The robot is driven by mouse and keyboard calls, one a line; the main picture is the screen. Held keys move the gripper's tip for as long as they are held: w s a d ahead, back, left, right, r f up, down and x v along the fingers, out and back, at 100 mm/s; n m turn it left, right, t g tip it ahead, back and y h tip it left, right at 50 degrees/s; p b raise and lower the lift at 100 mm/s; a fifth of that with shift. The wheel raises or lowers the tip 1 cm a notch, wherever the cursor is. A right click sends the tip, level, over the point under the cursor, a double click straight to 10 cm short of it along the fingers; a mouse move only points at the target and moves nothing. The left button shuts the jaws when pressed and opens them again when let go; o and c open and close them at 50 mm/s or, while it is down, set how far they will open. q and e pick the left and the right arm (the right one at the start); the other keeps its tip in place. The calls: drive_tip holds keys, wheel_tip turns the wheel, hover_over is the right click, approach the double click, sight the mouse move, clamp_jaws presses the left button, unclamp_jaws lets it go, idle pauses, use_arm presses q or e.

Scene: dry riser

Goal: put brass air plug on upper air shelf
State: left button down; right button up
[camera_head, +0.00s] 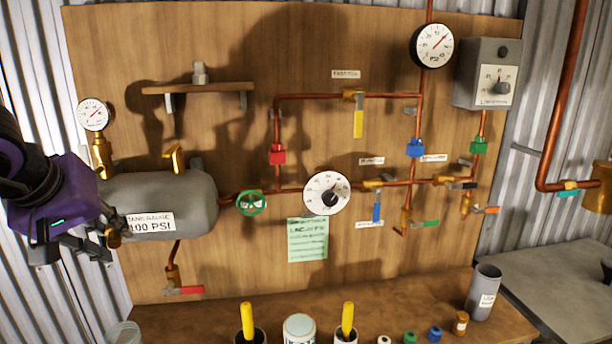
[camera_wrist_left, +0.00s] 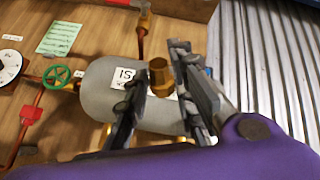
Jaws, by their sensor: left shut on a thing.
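My left gripper (camera_head: 106,238) is at the left, in front of the grey tank's left end. It is shut on the brass air plug (camera_head: 114,239), which shows only as a small brass piece at the fingers. In the left wrist view the brass plug (camera_wrist_left: 160,77) sits between the two dark fingers of the gripper (camera_wrist_left: 158,90), with its hexagonal end showing. The wooden upper air shelf (camera_head: 225,88) is on the board, above and to the right of the gripper. A grey fitting (camera_head: 200,73) stands on its middle. My right gripper is not in view.
The grey tank (camera_head: 190,205) and a gauge on a brass stem (camera_head: 101,150) are close to the gripper. Copper pipes with valves run across the board to the right. The workbench (camera_head: 260,310) below carries cups, jars and small caps.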

use_arm(q)
drive_tip(key=s+d+f+m+h, duration=0.1)
drive_tip(key=d+f+m, duration=0.1)
drive_tip(key=d, duration=0.7)
drive_tip(key=s+d+f+m+h+p, duration=0.1)
drive_tip(key=d+f, duration=0.3)
drive_tip(key=d, duration=0.5)
drive_tip(key=shift+d+f+m+h, duration=0.3)
drive_tip(key=shift+m+h, duration=0.1)
drive_tip(key=shift+m, duration=0.4)
drive_tip(key=shift+d, duration=0.1)
